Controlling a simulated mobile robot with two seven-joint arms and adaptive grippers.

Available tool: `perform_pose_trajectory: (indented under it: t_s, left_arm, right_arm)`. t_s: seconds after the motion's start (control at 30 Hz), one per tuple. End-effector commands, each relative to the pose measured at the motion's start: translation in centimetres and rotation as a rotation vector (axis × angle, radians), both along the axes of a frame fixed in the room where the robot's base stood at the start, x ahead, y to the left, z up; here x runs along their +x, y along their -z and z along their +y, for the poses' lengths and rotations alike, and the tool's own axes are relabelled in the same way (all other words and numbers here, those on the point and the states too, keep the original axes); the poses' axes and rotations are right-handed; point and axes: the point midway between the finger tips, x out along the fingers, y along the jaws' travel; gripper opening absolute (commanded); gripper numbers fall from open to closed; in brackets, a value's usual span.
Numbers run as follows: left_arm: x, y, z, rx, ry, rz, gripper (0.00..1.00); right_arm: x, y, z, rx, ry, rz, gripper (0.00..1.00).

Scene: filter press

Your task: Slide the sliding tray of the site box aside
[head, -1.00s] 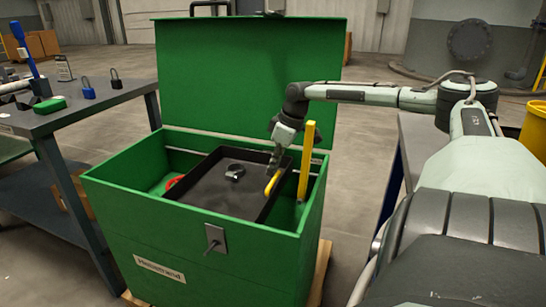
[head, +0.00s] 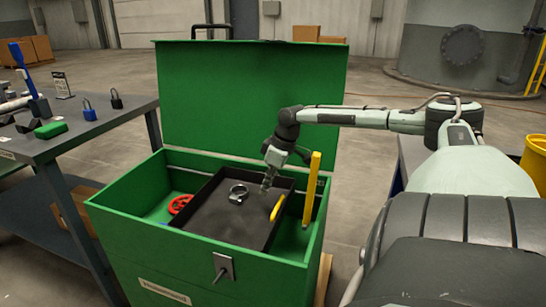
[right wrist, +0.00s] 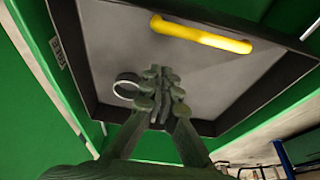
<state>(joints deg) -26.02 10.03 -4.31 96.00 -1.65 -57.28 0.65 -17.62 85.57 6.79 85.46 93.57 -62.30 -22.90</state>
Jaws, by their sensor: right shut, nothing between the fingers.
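The green site box (head: 200,268) stands open in the head view, its lid raised at the back. Its black sliding tray (head: 212,225) sits in the upper middle to right of the box and holds a metal ring clamp (head: 238,193). A yellow handle (head: 277,208) is at the tray's right side; in the right wrist view the yellow handle (right wrist: 200,34) runs along one tray wall. My right gripper (head: 266,187) is shut and empty over the tray's right rear part, left of the yellow handle. The right gripper (right wrist: 158,95) also shows over the tray floor. My left gripper is not in view.
A red round object (head: 180,204) lies in the box's left compartment. A yellow upright bar (head: 312,188) stands at the right inside the box. A grey table (head: 75,130) with padlocks and tools is at the left. A yellow bucket (head: 535,160) is at the far right.

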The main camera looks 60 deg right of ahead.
Motion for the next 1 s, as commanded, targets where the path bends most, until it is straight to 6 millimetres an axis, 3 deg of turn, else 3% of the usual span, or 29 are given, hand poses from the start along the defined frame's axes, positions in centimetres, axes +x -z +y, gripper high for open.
perform_pose_trajectory:
  t_s: [0.1,0.37,0.53,0.7,1.0]
  left_arm:
    - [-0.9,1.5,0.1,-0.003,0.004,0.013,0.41]
    - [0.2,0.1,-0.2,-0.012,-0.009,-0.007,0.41]
    - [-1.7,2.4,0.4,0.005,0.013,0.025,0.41]
    - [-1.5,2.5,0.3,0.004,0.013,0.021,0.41]
    - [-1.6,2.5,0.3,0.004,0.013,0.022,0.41]
  right_arm:
    - [-0.2,-0.7,0.0,0.002,-0.001,0.001,0.0]
    - [-0.9,-2.6,-0.2,0.003,0.0,-0.001,0.0]
    - [-1.6,-5.5,-0.5,0.002,0.002,-0.004,0.0]
    - [-2.1,-7.1,-0.6,0.001,0.0,-0.002,0.0]
    - [-2.4,-7.6,-0.7,-0.001,0.0,0.0,0.0]
